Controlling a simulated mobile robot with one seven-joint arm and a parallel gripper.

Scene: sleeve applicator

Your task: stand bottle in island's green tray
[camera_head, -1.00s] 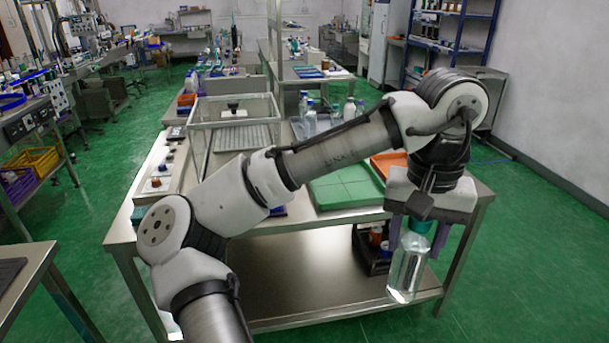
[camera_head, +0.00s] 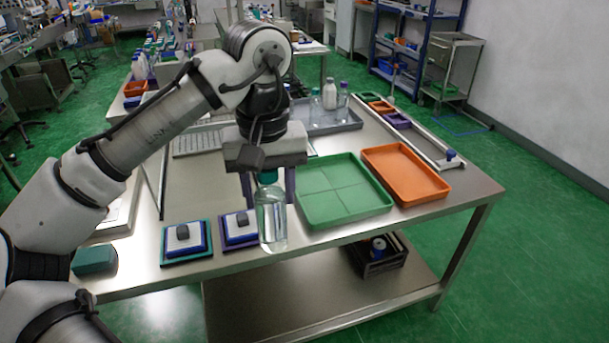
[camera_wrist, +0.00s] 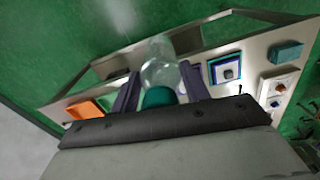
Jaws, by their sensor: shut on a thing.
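A clear bottle (camera_head: 271,222) with a teal cap hangs upright in my gripper (camera_head: 268,185), which is shut on it near the top. In the head view the bottle is in front of the table's near edge area, left of the green tray. The green tray (camera_head: 345,207) lies on the steel island table, is divided into four sections and is empty. In the wrist view the bottle (camera_wrist: 160,68) shows between the two purple fingers, with its teal cap closest to the camera.
An empty orange tray (camera_head: 405,174) lies right of the green tray; it also shows in the wrist view (camera_wrist: 86,109). A grey tray (camera_head: 335,124) with several bottles stands behind. Two small blue-and-white boxes on mats (camera_head: 186,240) (camera_head: 239,228) lie left of the bottle. A crate (camera_head: 377,257) sits on the lower shelf.

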